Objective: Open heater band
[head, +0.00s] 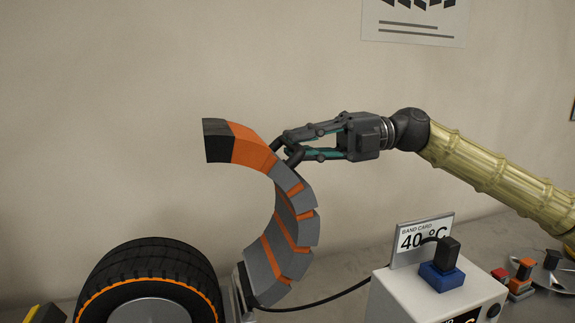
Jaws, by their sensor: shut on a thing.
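The heater band (287,232) is a curved chain of grey segments with orange strips. It stands up as an open arc, its orange and black end (228,143) pointing left, above and apart from the tyre (150,278). The tyre is black with an orange ring, at the lower left. My gripper (285,150) reaches in from the right. It is shut on the heater band at the upper part of the arc, near a dark handle-like piece. The exact contact at the fingertips is partly hidden.
A white box (395,292) with a card reading "40 °C" (424,238) and a blue and black block (442,272) stands at the lower right. A dark cable (325,301) runs from the band's base to it. Small coloured items (522,275) lie further right. A poster (415,20) hangs on the wall.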

